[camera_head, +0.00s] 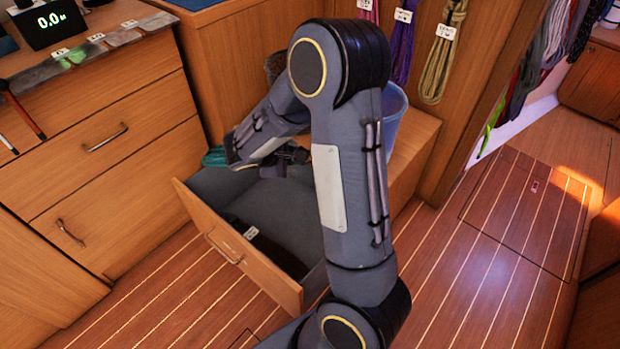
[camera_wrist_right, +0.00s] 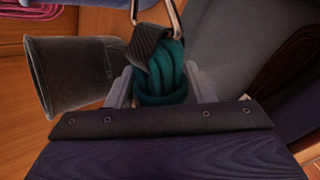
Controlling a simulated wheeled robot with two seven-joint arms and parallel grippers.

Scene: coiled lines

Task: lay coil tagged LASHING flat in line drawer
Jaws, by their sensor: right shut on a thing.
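A teal coil (camera_wrist_right: 172,82) sits between the fingers of my right gripper (camera_wrist_right: 162,90), which is shut on it. A dark ribbed band crosses the coil. In the head view, part of the teal coil (camera_head: 215,157) shows at the back left corner of the open drawer (camera_head: 222,238), beside my right gripper (camera_head: 233,157). My arm hides much of that area. I cannot read a LASHING tag on the coil. The drawer has a grey interior and holds a dark reddish coil (camera_head: 275,250) with a white tag near its front. My left gripper is not in view.
A dark grey tub (camera_wrist_right: 72,75) stands beside the held coil in the wrist view. A thin metal loop (camera_wrist_right: 140,14) is just above it. Tagged purple (camera_head: 403,45) and olive (camera_head: 440,60) coils hang on the wooden panel. The floor to the right is clear.

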